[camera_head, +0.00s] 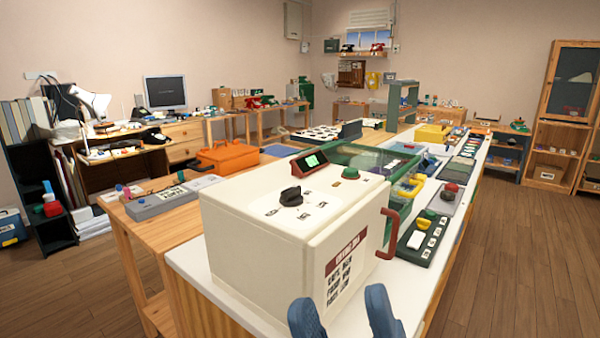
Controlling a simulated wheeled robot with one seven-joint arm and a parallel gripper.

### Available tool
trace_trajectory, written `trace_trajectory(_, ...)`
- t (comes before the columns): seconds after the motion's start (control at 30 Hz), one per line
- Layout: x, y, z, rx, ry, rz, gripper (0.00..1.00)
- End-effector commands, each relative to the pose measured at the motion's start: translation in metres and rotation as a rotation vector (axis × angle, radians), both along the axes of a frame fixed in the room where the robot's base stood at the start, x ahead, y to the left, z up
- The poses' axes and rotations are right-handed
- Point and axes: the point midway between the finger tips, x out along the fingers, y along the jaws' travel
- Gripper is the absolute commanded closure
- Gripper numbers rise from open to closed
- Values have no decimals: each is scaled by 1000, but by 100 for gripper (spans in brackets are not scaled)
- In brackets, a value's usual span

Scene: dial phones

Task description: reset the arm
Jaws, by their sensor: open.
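My gripper (345,318) shows at the bottom edge, right of the middle. Its two blue-grey fingers stand apart with nothing between them. The rest of my arm is out of view. Just beyond the fingers stands a cream box (290,225) on a white-topped bench. The box has a black knob (291,196) on top and a red handle (388,234) on its right side. The left finger overlaps the lower front of the box in the picture; I cannot tell whether they touch.
The white bench (415,280) runs away from me, crowded with devices such as a dark green panel (425,238) and a clear green-edged case (350,160). A wooden table (155,236) with an orange toolbox (227,157) stands left. Open wooden floor (530,240) lies right.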

Motion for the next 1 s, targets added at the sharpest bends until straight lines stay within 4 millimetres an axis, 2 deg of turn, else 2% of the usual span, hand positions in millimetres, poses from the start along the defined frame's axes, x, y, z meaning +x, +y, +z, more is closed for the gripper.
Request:
trace_trajectory(0.03, -4, -10, -15, 27, 84, -1, 58)
trace_trajectory(0.27, -29, -57, -81, 153, 440, -9, 58)
trace_trajectory(0.47, -69, -97, -135, 256, 737, -29, 58)
trace_trajectory(0.6, -107, -123, -168, 324, 939, -50, 58)
trace_trajectory(0.8, -165, -159, -200, 411, 1201, -92, 58)
trace_trajectory(1.0, -204, -180, -214, 465, 1356, -125, 58)
